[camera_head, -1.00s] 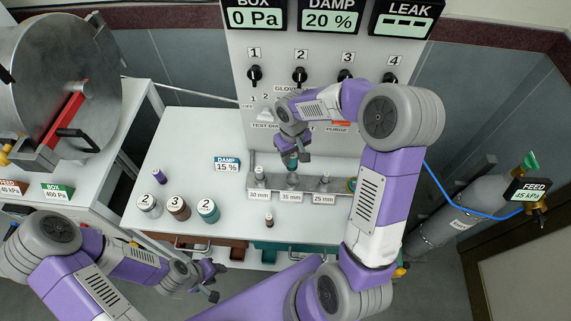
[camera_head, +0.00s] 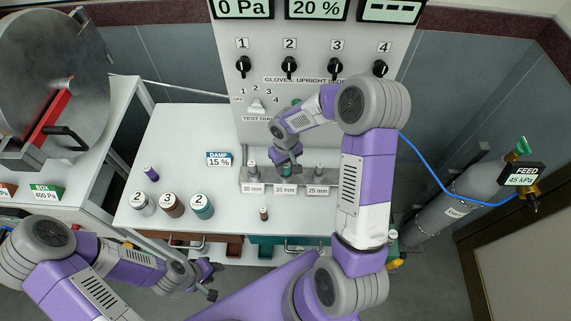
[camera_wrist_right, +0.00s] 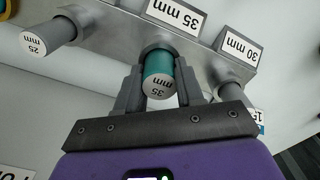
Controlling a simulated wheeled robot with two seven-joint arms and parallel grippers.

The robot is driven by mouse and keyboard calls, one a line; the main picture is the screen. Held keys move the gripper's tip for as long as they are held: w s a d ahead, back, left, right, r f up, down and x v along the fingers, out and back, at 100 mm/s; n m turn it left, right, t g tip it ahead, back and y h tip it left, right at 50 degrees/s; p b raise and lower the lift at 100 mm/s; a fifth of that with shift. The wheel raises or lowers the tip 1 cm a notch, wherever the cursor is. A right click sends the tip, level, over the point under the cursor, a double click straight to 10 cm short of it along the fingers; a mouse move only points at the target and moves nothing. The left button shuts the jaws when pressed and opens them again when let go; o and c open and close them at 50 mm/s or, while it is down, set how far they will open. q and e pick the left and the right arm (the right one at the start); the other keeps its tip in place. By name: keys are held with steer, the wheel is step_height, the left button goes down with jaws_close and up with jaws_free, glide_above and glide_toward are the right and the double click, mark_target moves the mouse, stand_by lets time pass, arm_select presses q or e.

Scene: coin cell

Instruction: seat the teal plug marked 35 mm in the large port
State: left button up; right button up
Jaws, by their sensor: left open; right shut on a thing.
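The teal plug (camera_wrist_right: 158,68), its white end marked 35 mm, is between the two fingers of my right gripper (camera_wrist_right: 160,90), which is shut on it. Its far end meets the grey metal block (camera_wrist_right: 112,32) at the middle position, behind the 35 mm label (camera_wrist_right: 174,14). I cannot tell how deep it sits. In the head view my right gripper (camera_head: 286,168) is over the middle of this block, pointing down. My left gripper (camera_head: 210,281) is open and empty, low in front of the table. I cannot make out which opening is the large port.
Grey plugs marked 25 mm (camera_wrist_right: 48,33) and 30 mm (camera_wrist_right: 232,93) stand on either side. The wall panel (camera_head: 225,75) rises behind.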

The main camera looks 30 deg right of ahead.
steer(key=o, duration=1)
steer(key=shift+f, duration=0.1)
steer(key=shift+o, duration=0.2)
steer(key=shift+r, duration=0.25)
step_height(320, 180, up, 12)
steer(key=p, duration=0.2)
steer(key=shift+f, duration=0.1)
